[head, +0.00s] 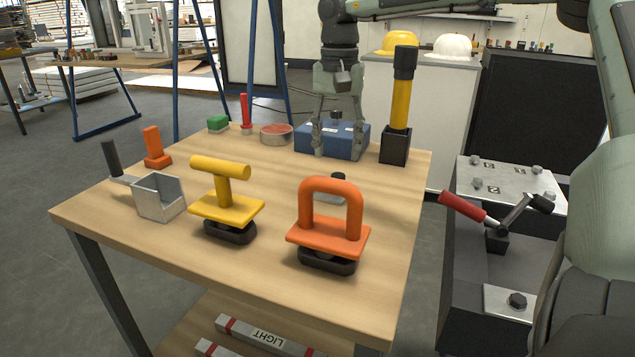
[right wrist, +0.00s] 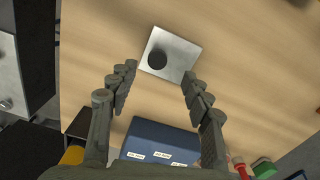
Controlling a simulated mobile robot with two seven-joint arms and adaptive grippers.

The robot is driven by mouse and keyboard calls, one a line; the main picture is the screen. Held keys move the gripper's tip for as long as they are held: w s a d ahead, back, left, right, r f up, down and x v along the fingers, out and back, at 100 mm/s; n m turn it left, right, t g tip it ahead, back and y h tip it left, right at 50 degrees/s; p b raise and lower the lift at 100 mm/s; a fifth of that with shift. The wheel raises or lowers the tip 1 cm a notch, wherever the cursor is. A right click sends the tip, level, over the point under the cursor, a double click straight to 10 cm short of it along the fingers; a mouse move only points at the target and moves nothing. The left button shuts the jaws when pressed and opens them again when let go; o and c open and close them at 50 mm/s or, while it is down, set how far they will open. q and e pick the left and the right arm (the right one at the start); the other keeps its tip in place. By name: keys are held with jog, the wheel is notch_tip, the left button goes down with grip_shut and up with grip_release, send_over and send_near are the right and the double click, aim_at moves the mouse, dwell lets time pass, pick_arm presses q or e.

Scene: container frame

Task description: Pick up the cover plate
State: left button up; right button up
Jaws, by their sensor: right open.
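The cover plate, a small silver square plate (right wrist: 182,50) with a round black knob (right wrist: 158,59), lies flat on the wooden table in the right wrist view. In the head view its black knob (head: 338,178) shows behind the orange handle, which hides part of the plate. My right gripper (head: 340,148) points down over the table in front of the blue box, behind the plate. Its fingers are open and empty. In the right wrist view the fingertips (right wrist: 160,74) stand on either side of the plate's near edge, apart from it. My left gripper is not in view.
An orange-handled tool (head: 328,232) and a yellow-handled tool (head: 227,207) stand nearer on the table (head: 270,275). A blue box (head: 304,141) and a yellow-black upright tool (head: 400,105) stand at the back. A dark fixture with a red-handled clamp (head: 463,206) is at the right.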

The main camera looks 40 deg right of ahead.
aim_at(338, 175)
jog(key=shift+s+f, duration=0.3)
jog(key=shift+f, duration=0.6)
notch_tip(338, 175, down, 5)
jog(key=shift+f, duration=0.1)
jog(key=shift+c, duration=0.5)
jog(key=shift+w, duration=0.1)
grip_shut()
